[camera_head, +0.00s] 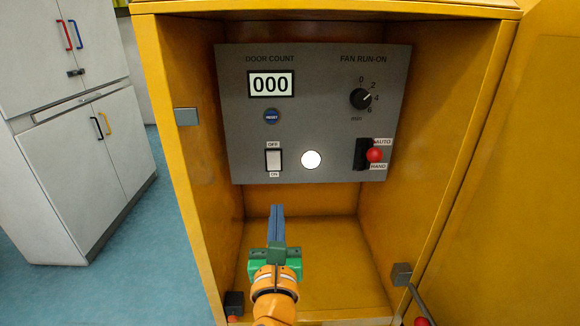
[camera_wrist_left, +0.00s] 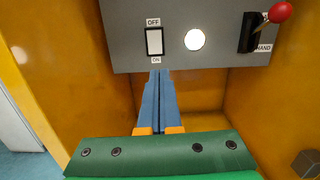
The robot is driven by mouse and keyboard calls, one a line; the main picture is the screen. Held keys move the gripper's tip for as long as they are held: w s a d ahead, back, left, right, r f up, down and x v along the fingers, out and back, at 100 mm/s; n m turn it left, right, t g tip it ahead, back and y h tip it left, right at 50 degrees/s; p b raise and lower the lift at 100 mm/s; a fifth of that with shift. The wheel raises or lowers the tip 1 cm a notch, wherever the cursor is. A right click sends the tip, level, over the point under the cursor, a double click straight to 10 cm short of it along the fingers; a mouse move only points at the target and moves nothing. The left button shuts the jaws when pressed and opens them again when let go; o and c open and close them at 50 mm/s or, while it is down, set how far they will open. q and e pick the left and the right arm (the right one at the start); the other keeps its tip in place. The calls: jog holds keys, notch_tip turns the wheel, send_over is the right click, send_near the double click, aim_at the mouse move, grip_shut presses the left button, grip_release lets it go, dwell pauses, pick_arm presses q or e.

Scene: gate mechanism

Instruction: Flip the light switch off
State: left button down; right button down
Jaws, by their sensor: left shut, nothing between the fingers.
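The light switch (camera_head: 273,160) is a white rocker in a dark frame on the grey panel, with an OFF label above it and an ON label below. It also shows in the left wrist view (camera_wrist_left: 155,41). A round white lamp (camera_head: 311,160) beside it is bright. My left gripper (camera_head: 276,210) has blue fingers shut together with nothing between them. The fingers point toward the panel, below the switch. In the left wrist view the fingertips (camera_wrist_left: 158,72) appear just under the ON label; whether they touch the panel I cannot tell. My right gripper is not in view.
The grey panel (camera_head: 230,120) sits inside a yellow cabinet (camera_head: 185,150). It also carries a counter display (camera_head: 270,84) reading 000, a blue RESET button (camera_head: 272,116), a fan knob (camera_head: 361,98) and a red-ended lever (camera_head: 375,155). The cabinet's side walls stand close around my left arm.

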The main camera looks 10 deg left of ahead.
pick_arm(q)
jog(key=r, duration=0.1)
jog(key=p, duration=0.1)
send_near(276, 157)
jog(key=x, duration=0.7)
jog(key=shift+f, duration=0.15)
